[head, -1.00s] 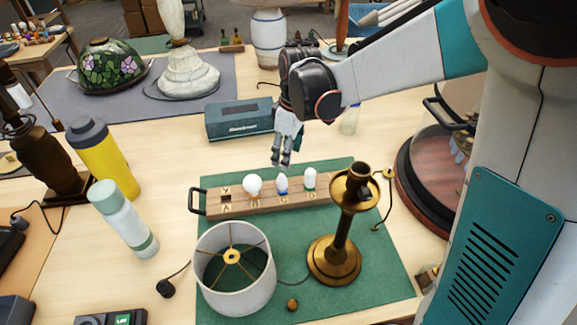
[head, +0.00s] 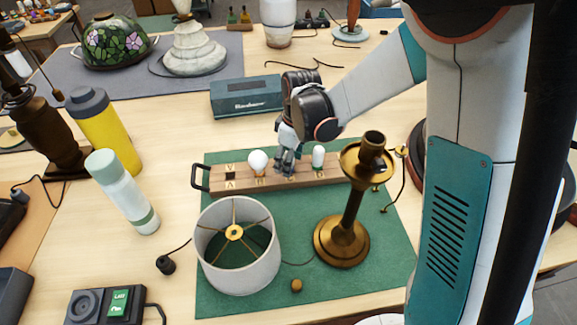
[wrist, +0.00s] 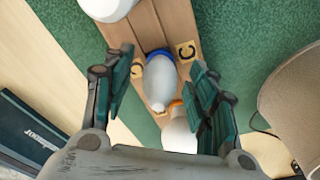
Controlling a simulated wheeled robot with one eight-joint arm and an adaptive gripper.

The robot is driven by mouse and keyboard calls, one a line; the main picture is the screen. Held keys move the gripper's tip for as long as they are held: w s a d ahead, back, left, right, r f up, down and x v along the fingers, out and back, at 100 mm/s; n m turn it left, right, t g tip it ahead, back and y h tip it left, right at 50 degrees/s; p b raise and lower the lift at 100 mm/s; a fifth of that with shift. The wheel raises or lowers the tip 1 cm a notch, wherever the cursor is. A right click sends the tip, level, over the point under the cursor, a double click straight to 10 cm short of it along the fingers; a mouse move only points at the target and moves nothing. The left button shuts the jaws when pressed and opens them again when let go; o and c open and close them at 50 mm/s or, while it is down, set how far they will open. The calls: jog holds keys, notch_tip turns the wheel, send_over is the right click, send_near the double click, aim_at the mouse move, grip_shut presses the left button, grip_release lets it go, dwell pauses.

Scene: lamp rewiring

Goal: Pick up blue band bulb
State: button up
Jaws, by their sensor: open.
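The blue band bulb (wrist: 160,85) stands in the wooden rack beside the letter C in the wrist view. It has a white body with a blue ring. My gripper (head: 287,168) is lowered over the middle of the rack in the head view, where its fingers mostly hide this bulb. In the wrist view my gripper (wrist: 163,80) is open, with one finger on each side of the bulb. Contact with the bulb cannot be told. The wooden rack (head: 222,187) lies on the green mat (head: 390,285).
A round white bulb (head: 258,160) and a white bulb (head: 318,156) flank the gripper in the rack. A brass lamp base (head: 341,243) and a lampshade (head: 270,275) stand in front. A teal box (head: 240,98) lies behind. Bottles stand at left.

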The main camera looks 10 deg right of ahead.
jog(key=shift+f, duration=0.55)
jog(key=shift+r, duration=0.1)
jog(key=c, duration=1.1)
jog(key=shift+r, duration=0.1)
